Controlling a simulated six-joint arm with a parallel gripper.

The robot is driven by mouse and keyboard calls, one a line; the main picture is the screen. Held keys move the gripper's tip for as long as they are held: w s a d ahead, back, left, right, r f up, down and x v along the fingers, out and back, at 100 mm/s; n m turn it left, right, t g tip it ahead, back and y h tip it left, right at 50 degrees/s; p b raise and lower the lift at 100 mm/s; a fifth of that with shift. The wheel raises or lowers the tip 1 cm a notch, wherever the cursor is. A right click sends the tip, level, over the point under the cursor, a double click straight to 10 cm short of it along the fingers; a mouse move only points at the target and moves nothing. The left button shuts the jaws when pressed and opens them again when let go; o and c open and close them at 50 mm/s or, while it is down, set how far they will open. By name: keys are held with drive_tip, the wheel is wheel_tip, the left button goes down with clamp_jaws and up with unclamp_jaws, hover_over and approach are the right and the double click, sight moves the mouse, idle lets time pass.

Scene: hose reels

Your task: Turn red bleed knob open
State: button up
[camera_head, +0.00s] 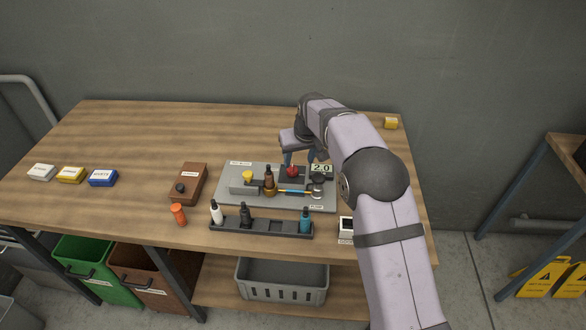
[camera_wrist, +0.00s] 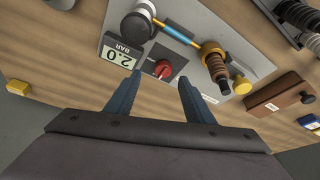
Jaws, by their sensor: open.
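The red bleed knob (camera_head: 292,170) sits on the grey panel (camera_head: 228,188) on the workbench. In the wrist view the red knob (camera_wrist: 162,68) shows on a dark square plate, with a pale mark across it. My gripper (camera_head: 299,160) is at the far side of the panel, close to the knob. In the wrist view my gripper (camera_wrist: 158,82) has its two blue fingers apart, with the knob between and just beyond the fingertips. I cannot tell whether either finger touches it. The display (camera_wrist: 122,54) reads 2.0 BAR.
A brown spring-like part (camera_head: 269,178), a yellow knob (camera_head: 248,176) and a gauge-like fitting (camera_head: 317,187) stand close by on the panel. A bottle rack (camera_head: 262,229) lies in front. A brown box (camera_head: 188,183) stands left. The bench's back left is clear.

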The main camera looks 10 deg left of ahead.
sight(293, 168)
drive_tip(key=shift+w+a+r+p+x, duration=0.15)
drive_tip(key=shift+p+x, duration=0.35)
drive_tip(key=shift+x, duration=0.85)
drive_tip(key=shift+w+a+p+x, duration=0.15)
drive_tip(key=shift+p+x, duration=0.35)
drive_tip(key=shift+x, duration=0.85)
drive_tip(key=shift+w+a+r+p+x, duration=0.1)
drive_tip(key=shift+a+p+x, duration=0.3)
drive_tip(key=shift+x, duration=0.9)
drive_tip(key=shift+d, duration=0.15)
drive_tip(key=shift+c, duration=0.6)
drive_tip(key=c, duration=0.9)
